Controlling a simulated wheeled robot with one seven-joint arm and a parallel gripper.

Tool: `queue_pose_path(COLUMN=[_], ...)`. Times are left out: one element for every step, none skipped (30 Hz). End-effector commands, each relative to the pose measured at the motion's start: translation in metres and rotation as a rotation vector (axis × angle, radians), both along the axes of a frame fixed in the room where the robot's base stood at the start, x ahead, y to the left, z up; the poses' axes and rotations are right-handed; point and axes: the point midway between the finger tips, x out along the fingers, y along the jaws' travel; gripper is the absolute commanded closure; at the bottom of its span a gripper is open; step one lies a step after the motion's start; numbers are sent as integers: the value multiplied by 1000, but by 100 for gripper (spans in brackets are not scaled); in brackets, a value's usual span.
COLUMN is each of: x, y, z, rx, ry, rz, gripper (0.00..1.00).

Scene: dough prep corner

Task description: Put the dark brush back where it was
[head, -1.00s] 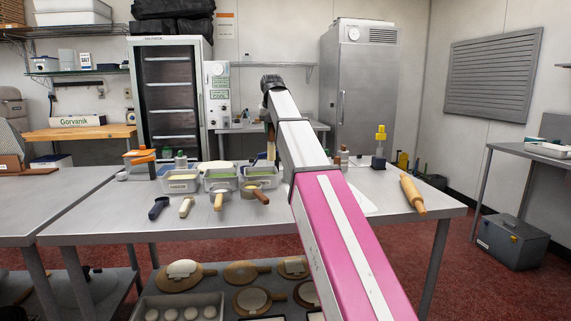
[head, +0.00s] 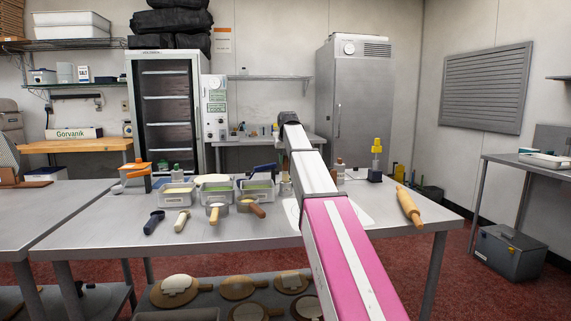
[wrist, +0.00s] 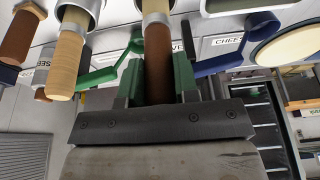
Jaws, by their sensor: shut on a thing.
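The dark brush (wrist: 158,72), with a dark brown handle and metal ferrule, shows in the wrist view. My gripper (wrist: 157,88) has its green fingers shut on either side of that handle. In the head view my own arm hides my gripper and the held brush behind the row of tubs. I cannot tell whether the brush touches anything below.
Labelled tubs (head: 177,196) line the steel table (head: 130,243). A blue handle (wrist: 235,62) and a green handle (wrist: 95,78) stick out near the brush. Scoops (head: 216,210) lie in front. A rolling pin (head: 408,207) and a yellow-topped bottle (head: 376,160) are at right.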

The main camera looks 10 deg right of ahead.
Motion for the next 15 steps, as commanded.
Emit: queue_pose_path(x=[-1, -1, -1, -1, 0, 0, 0, 0, 0, 0, 0, 0, 0, 0, 0], y=[0, 0, 0, 0, 0, 0, 0, 0, 0, 0, 0, 0, 0, 0, 0], z=[-9, -12, -16, -17, -17, -17, -16, -16, -16, -16, -16, -17, -18, -19, -19], rx=[0, 0, 0, 0, 0, 0, 0, 0, 0, 0, 0, 0, 0, 0, 0], ry=[2, 2, 1, 1, 0, 0, 0, 0, 0, 0, 0, 0, 0, 0, 0], rz=[0, 0, 0, 0, 0, 0, 0, 0, 0, 0, 0, 0, 0, 0, 0], gripper=[100, 100, 100, 100, 100, 100, 100, 100, 100, 100, 100, 100, 100, 100, 68])
